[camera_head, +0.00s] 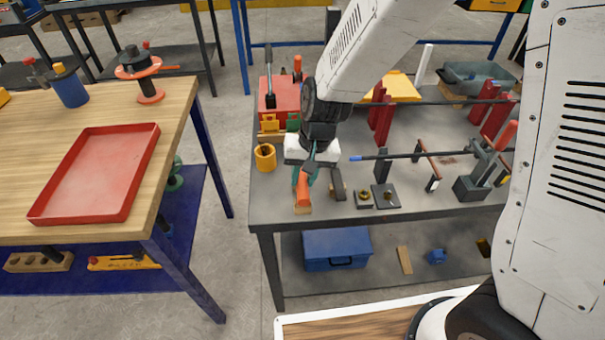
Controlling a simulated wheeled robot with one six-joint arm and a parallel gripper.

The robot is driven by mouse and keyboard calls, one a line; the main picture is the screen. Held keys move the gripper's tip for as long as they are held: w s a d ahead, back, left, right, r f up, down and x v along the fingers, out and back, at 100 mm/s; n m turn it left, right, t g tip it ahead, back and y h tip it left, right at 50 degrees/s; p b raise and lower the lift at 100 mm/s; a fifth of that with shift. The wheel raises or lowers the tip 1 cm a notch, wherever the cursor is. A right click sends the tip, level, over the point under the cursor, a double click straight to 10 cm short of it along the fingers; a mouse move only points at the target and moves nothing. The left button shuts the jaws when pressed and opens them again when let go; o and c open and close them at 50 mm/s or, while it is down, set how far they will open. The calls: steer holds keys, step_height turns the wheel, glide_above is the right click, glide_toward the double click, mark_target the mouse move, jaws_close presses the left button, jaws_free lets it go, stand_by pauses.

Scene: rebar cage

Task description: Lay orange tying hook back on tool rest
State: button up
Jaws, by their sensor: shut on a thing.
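My gripper (306,172) points down over the front left part of the grey workbench (265,205). It is shut on the orange tying hook (302,190), whose orange handle shows below and in front of the fingers. The rest of the hook is hidden behind the gripper. A small wooden block (303,210), perhaps part of the tool rest, shows right under the near end of the handle. I cannot tell whether the handle touches it.
A yellow-orange cup (264,157) stands left of my gripper. A dark upright block (338,184) and small plates with nuts (385,196) stand close on the right. A thin rod with a blue tip (385,156) lies behind them. A red tray (97,172) lies on the left table.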

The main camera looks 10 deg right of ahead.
steer(key=shift+a+f, duration=0.15)
steer(key=shift+f, duration=0.2)
steer(key=o, duration=1)
steer(key=shift+f, duration=0.2)
steer(key=shift+r, duration=0.35)
steer(key=s+d+r+t, duration=0.1)
steer(key=s+d+r, duration=0.4)
steer(key=r, duration=0.4)
steer(key=s+d+r, duration=0.4)
steer(key=d+r, duration=0.3)
steer(key=r, duration=0.2)
steer(key=s+d+r, duration=0.1)
steer(key=s+d, duration=0.2)
steer(key=s, duration=0.1)
steer(key=s+d+r+h, duration=0.1)
steer(key=s+d+r, duration=0.1)
steer(key=s, duration=0.1)
steer(key=s+d+r+h, duration=0.1)
steer(key=s+d, duration=0.2)
steer(key=s, duration=0.1)
steer(key=shift+s+d+r, duration=0.3)
steer(key=shift+s+r, duration=0.05)
steer(key=shift+r, duration=0.05)
